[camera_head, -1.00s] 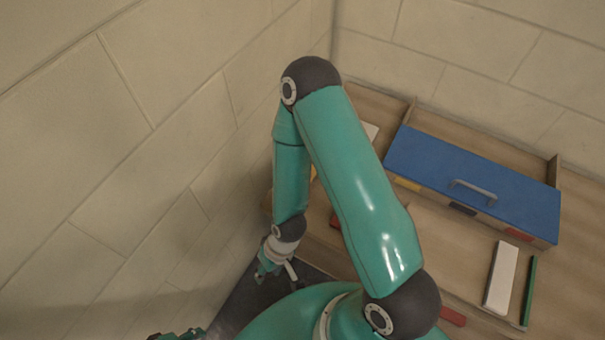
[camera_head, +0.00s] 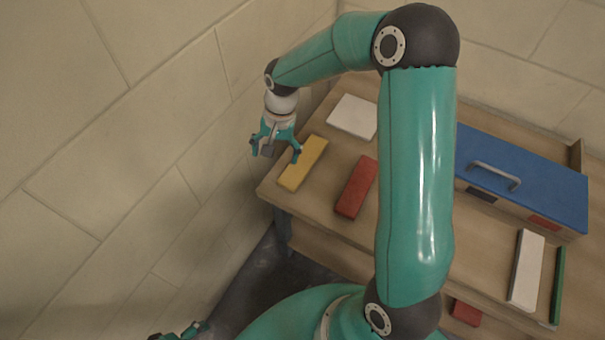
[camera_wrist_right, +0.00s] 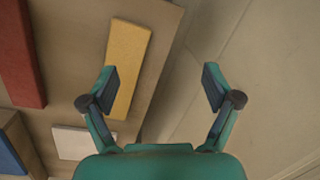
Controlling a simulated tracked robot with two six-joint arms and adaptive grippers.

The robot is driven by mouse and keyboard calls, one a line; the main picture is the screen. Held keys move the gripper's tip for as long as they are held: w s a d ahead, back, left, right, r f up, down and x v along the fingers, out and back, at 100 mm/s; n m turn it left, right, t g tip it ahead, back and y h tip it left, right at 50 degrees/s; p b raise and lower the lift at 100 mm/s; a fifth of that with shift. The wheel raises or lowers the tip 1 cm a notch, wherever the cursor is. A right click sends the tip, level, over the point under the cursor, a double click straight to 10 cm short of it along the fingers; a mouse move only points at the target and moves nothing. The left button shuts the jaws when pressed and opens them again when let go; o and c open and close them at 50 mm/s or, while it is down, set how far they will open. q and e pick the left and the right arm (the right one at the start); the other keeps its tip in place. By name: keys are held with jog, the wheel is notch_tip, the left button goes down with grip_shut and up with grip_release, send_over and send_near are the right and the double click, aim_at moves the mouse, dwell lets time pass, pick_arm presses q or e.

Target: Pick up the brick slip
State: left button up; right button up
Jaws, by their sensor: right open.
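Which piece is the brick slip is not clear from looks alone. A red bar (camera_head: 356,187) lies flat on the wooden bench, and a yellow bar (camera_head: 304,163) lies to its left near the bench edge. Both show in the right wrist view, the yellow bar (camera_wrist_right: 128,60) beside the left finger and the red bar (camera_wrist_right: 18,60) at the far left. My right gripper (camera_head: 275,152) is open and empty, just left of the yellow bar near the bench edge. My left gripper (camera_head: 180,333) shows only partly at the bottom edge; its jaws are unclear.
A white slab (camera_head: 353,117) lies behind the bars. A box with a blue lid (camera_head: 530,175) and handle stands right. A white bar (camera_head: 526,270), a green strip (camera_head: 558,285) and a small red piece (camera_head: 466,312) lie in front. A block wall (camera_head: 150,120) stands close left.

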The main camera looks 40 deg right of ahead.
jog(key=s+d+r+m+h+b, duration=0.1)
jog(key=d+r+m+h+b, duration=0.1)
jog(key=d+r+m, duration=0.4)
jog(key=n+b, duration=0.2)
send_over(304, 160)
jog(key=f, duration=0.8)
jog(key=shift+s+d+f, duration=0.1)
jog(key=shift+s+f, duration=0.1)
jog(key=shift+f, duration=0.1)
jog(key=shift+w+f+b, duration=0.15)
jog(key=shift+f+b, duration=0.2)
jog(key=shift+f, duration=2.65)
pick_arm(q)
notch_tip(304, 160, down, 6)
pick_arm(e)
jog(key=c, duration=1.6)
jog(key=shift+r, duration=0.1)
